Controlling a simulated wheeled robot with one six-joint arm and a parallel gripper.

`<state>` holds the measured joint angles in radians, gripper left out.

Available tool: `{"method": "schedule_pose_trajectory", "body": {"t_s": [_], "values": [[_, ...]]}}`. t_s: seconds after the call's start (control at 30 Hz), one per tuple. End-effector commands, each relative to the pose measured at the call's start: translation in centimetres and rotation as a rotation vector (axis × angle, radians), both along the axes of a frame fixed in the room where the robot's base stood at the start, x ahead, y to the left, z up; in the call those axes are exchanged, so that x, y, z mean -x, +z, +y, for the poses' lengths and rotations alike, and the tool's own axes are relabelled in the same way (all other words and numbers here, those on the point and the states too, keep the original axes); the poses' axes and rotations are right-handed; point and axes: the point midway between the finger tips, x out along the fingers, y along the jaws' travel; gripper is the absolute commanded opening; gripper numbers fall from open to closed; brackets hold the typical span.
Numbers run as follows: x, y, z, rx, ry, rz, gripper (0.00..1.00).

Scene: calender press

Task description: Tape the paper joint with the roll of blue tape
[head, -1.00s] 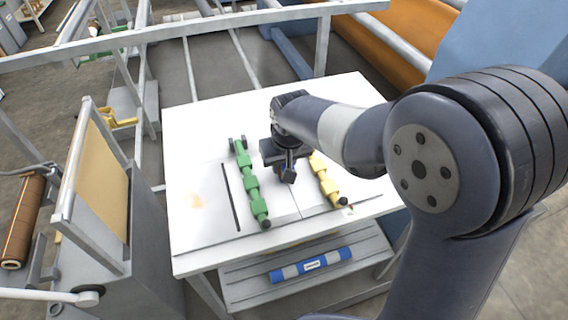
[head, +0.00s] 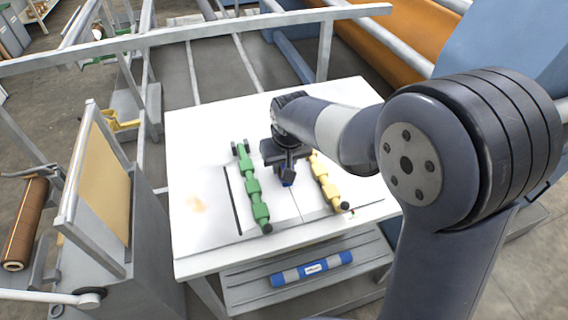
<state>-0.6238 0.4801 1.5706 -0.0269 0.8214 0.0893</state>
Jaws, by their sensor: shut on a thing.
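My gripper (head: 287,176) is over the middle of the white table (head: 210,130), between the green and yellow bars. It is shut on a small blue thing (head: 289,184), seemingly the roll of blue tape, mostly hidden by the jaws. The paper joint (head: 296,206) shows as a thin line on the white surface, running from under the gripper towards the table's near edge. I cannot tell whether the tape touches the paper.
A segmented green bar (head: 252,190) lies left of my gripper and a yellow one (head: 326,183) right. A dark slot (head: 232,200) is left of the green bar. A blue and white roll (head: 312,268) lies on the lower shelf (head: 245,290). A grey rail (head: 190,31) crosses behind.

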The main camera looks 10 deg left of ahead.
Motion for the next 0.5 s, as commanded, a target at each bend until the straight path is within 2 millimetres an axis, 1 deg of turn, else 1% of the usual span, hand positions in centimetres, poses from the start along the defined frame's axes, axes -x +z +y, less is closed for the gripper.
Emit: {"method": "schedule_pose_trajectory", "body": {"t_s": [0.2,0.5], "values": [[-0.63,-0.15,0.38,0.001,0.0,0.001,0.07],[-0.69,-0.23,0.41,0.001,0.0,0.002,0.07]]}}
